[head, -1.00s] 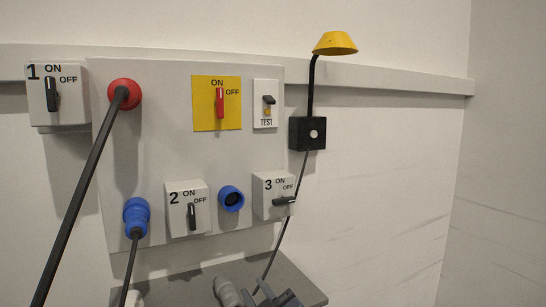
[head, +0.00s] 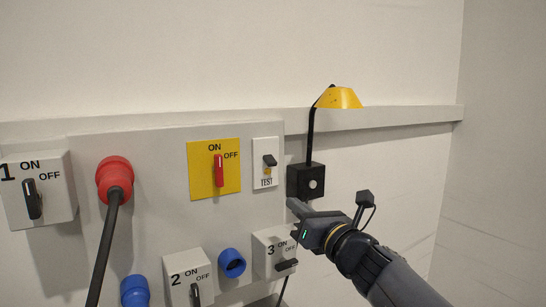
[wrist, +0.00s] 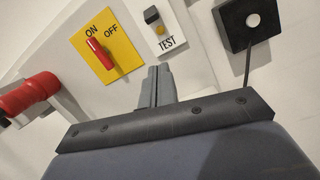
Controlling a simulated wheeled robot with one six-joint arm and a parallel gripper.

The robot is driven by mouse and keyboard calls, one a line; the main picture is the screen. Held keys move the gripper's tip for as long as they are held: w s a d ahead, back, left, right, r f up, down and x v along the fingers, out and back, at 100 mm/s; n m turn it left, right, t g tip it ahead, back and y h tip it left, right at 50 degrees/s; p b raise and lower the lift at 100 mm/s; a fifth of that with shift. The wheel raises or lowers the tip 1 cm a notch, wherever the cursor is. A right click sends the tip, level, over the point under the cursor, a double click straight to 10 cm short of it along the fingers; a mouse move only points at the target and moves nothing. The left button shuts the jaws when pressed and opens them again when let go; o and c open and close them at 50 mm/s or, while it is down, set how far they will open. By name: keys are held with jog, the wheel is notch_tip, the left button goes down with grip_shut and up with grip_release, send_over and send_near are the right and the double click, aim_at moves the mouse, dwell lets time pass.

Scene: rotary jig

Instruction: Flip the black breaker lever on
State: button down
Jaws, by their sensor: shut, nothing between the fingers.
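The black breaker lever (head: 270,160) sits on a white plate marked TEST (head: 265,183), above a small yellow button. It also shows at the top of the wrist view (wrist: 151,15). It appears as a short black block on the upper part of the plate; I cannot tell whether it is on or off. My gripper (head: 293,204) is below and right of the plate in the head view, apart from the lever. In the wrist view its fingers (wrist: 160,70) are together and empty, pointing toward the panel below the TEST plate.
Left of the plate is a red rotary switch (head: 219,170) on yellow. A black box (head: 306,181) with a yellow lamp (head: 339,98) stands close on the right. Switches 1 (head: 59,183), 2 (head: 190,268) and 3 (head: 264,242), a red plug (head: 114,177) and a blue socket (head: 231,262) surround it.

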aim_at(270, 170)
jog(key=shift+w+d+r+n+p, duration=0.2)
jog(key=shift+d+r+n, duration=0.05)
jog(key=shift+r+n, duration=0.35)
jog(key=shift+w+d+r+n+p, duration=0.15)
jog(key=shift+w+d+r+n, duration=0.1)
jog(key=shift+r+n, duration=0.35)
jog(key=shift+a, duration=0.1)
jog(key=p+x, duration=0.3)
jog(key=x, duration=0.7)
jog(key=shift+p, duration=0.35)
